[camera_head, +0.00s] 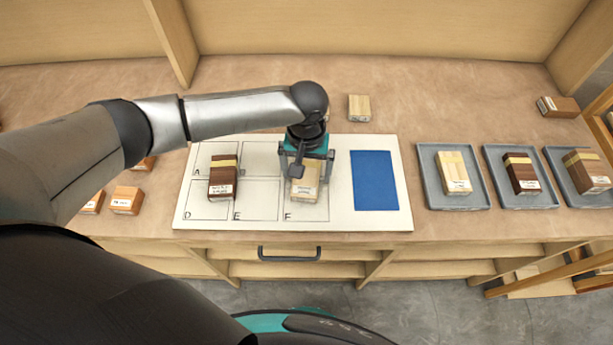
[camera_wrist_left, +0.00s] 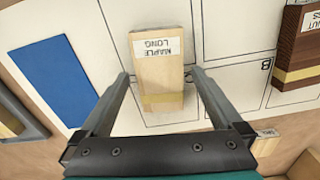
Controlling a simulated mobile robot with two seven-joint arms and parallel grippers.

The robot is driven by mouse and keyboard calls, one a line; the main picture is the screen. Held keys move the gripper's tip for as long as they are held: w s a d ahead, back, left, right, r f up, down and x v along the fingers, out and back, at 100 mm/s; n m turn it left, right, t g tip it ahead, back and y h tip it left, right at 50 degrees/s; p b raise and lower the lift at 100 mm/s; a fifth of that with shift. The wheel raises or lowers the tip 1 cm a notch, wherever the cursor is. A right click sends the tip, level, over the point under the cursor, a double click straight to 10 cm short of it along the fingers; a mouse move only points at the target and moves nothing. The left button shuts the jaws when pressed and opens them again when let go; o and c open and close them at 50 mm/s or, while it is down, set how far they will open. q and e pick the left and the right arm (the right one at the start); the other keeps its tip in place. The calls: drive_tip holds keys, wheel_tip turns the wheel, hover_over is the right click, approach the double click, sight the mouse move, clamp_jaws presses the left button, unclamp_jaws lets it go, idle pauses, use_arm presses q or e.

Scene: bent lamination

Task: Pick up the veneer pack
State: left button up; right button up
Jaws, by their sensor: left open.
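A pale veneer pack (camera_head: 303,188) with a yellowish band lies on the white lettered board (camera_head: 400,220), around the cell marked F. In the left wrist view the pack (camera_wrist_left: 162,75) has a white label reading "MAPLE LONG". My left gripper (camera_head: 306,168) is above the pack, pointing down, partly covering it in the head view. In the left wrist view its two fingers (camera_wrist_left: 160,74) stand apart on either side of the pack, with gaps showing. Whether the fingertips are down at the pack's height I cannot tell. My right gripper is not in view.
A dark brown pack (camera_head: 222,185) lies on the board to the left. A blue rectangle (camera_head: 375,180) is at the board's right. Several grey trays (camera_head: 424,165) with packs stand further right. A pale block (camera_head: 359,107) is behind the board; orange-brown blocks (camera_head: 127,199) lie left.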

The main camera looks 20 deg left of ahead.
use_arm(q)
drive_tip(key=shift+f, duration=0.1)
drive_tip(key=c, duration=1.3)
drive_tip(key=shift+c, duration=0.5)
